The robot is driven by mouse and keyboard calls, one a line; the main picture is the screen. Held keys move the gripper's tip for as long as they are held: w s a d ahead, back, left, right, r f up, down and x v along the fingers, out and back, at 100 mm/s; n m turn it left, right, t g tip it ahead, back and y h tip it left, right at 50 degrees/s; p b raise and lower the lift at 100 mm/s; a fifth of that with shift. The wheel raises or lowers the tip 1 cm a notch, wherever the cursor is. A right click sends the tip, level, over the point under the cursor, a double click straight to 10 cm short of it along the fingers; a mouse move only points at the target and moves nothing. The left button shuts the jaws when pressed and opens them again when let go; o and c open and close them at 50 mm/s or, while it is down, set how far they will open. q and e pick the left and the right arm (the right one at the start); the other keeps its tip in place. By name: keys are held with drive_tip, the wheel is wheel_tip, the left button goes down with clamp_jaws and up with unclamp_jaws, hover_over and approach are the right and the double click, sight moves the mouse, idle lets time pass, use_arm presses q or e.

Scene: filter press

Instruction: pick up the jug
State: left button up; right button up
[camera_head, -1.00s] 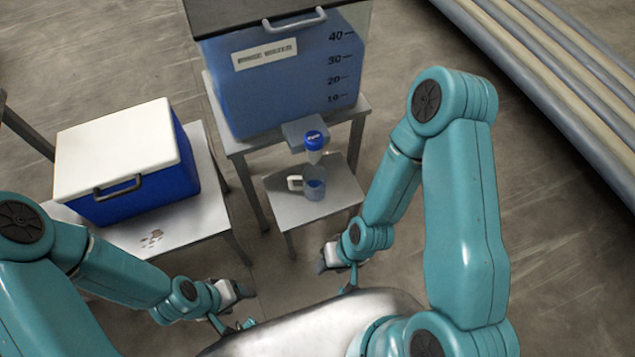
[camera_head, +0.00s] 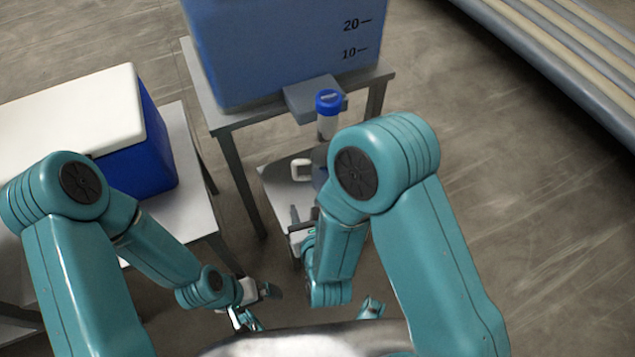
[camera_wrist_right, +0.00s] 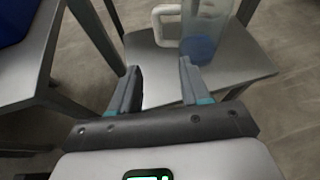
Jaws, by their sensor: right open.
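The jug stands upright on a small low grey table (camera_head: 275,180). Its white handle (camera_head: 300,169) points left and its blue contents (camera_head: 320,176) show, but my right arm hides much of it. In the right wrist view the clear jug (camera_wrist_right: 206,32) has blue liquid at its bottom and its handle on the left. My right gripper (camera_head: 296,222) is in front of the small table; in the right wrist view its open, empty jaws (camera_wrist_right: 160,82) point at the jug, short of it. My left gripper (camera_head: 268,300) is low at the left, away from the jug; its jaws are too small to read.
A blue tank (camera_head: 280,50) stands on a grey table behind, with a blue-capped spout (camera_head: 328,103) above the jug. A blue cooler with a white lid (camera_head: 75,115) is on a table at left. Open floor (camera_head: 520,200) lies at right.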

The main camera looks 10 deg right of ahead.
drive_tip(key=b, duration=0.2)
approach(296, 174)
drive_tip(key=shift+m, duration=0.4)
drive_tip(key=x, duration=0.5)
drive_tip(key=shift+w+a+f, duration=0.15)
drive_tip(key=b+x, duration=0.1)
drive_tip(key=x, duration=0.3)
drive_tip(key=shift+w+f, duration=0.1)
drive_tip(key=shift+w, duration=0.55)
drive_tip(key=shift+c, duration=0.3)
clamp_jaws()
